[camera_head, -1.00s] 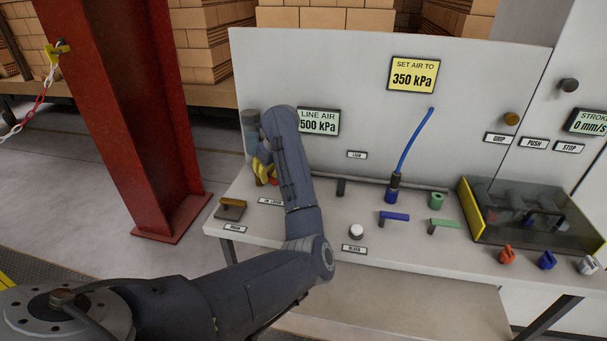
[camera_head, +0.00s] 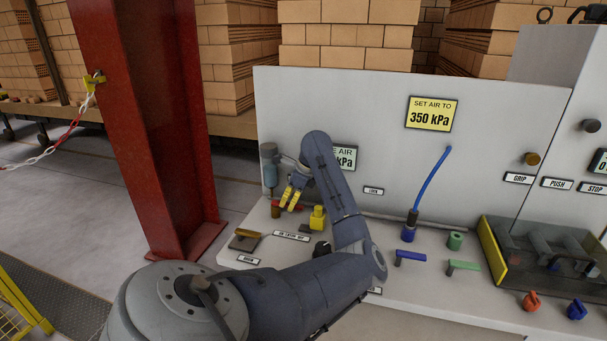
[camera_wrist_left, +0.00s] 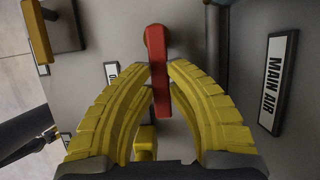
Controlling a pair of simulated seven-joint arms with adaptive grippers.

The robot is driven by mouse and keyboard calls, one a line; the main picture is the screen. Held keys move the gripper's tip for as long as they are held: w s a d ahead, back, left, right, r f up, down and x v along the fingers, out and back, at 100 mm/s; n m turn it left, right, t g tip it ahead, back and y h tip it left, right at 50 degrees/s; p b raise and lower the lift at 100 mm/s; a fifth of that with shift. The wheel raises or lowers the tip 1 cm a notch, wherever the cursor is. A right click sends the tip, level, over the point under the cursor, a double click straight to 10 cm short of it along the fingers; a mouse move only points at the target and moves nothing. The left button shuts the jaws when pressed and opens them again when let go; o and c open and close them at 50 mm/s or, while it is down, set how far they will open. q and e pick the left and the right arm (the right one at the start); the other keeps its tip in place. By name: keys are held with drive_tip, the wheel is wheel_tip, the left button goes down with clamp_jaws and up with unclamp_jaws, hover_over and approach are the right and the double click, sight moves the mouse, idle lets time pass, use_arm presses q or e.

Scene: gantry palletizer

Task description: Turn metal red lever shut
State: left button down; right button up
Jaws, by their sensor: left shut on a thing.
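The red lever (camera_wrist_left: 160,85) is a slim bar with a round end at the top of the left wrist view. It lies between the two yellow fingers of my left gripper (camera_wrist_left: 160,75), which is shut on it. In the head view the left gripper (camera_head: 292,190) is at the left end of the grey bench, beside the clear cylinder. A small part of the red lever (camera_head: 294,207) shows just below the fingers there. The fingers and arm hide some of it. My right gripper is in neither view.
A yellow block (camera_head: 318,217) stands right of the gripper, and a yellow-topped lever (camera_head: 246,236) lies to the front left. A "MAIN AIR" label (camera_wrist_left: 278,80) is on the right in the wrist view. The red column (camera_head: 150,130) stands left of the bench (camera_head: 232,262).

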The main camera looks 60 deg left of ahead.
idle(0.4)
use_arm(q)
drive_tip(key=c, duration=1.4)
unclamp_jaws()
drive_tip(key=shift+a, duration=0.15)
drive_tip(key=shift+o, duration=0.6)
drive_tip(key=shift+r, duration=0.1)
drive_tip(key=v, duration=1.1)
drive_tip(key=shift+r, duration=0.4)
drive_tip(key=shift+w, duration=0.1)
